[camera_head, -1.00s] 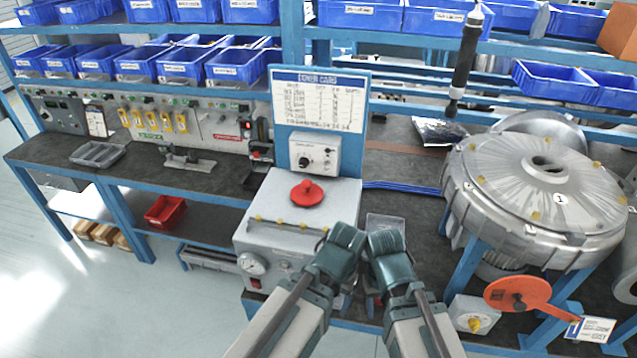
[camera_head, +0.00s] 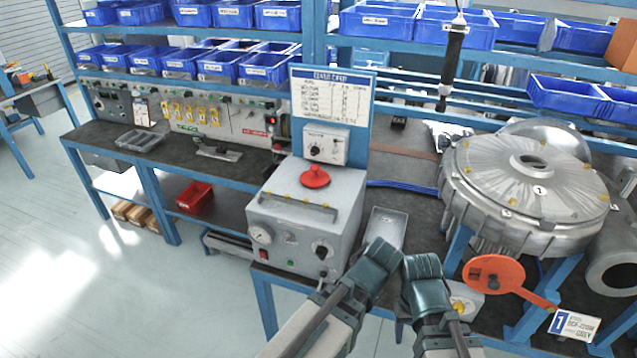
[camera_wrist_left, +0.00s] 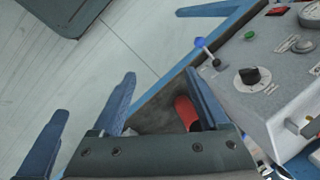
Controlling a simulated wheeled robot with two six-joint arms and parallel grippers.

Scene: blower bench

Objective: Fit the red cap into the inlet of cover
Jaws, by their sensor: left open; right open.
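The red cap (camera_head: 315,177), a disc with a raised grip, lies on top of the grey box with dials (camera_head: 296,218). The round metal cover (camera_head: 485,185), numbered 1, is at the right, with its inlet (camera_head: 531,166) open at the top centre. My left gripper (camera_head: 374,264) is open in front of the box's right side, apart from the cap. My right gripper (camera_head: 423,278) is open beside it, left of and below the cover. The left gripper's fingers (camera_wrist_left: 160,78) show in the left wrist view. A red object (camera_wrist_left: 187,112) appears between them, partly hidden; I cannot tell what it is.
An orange-red disc (camera_head: 492,272) with an arm and a tag (camera_head: 574,324) projects below the cover. A small grey tray (camera_head: 386,228) sits right of the box. A sign board (camera_head: 331,97) stands behind the box. Floor (camera_head: 60,240) is clear at left.

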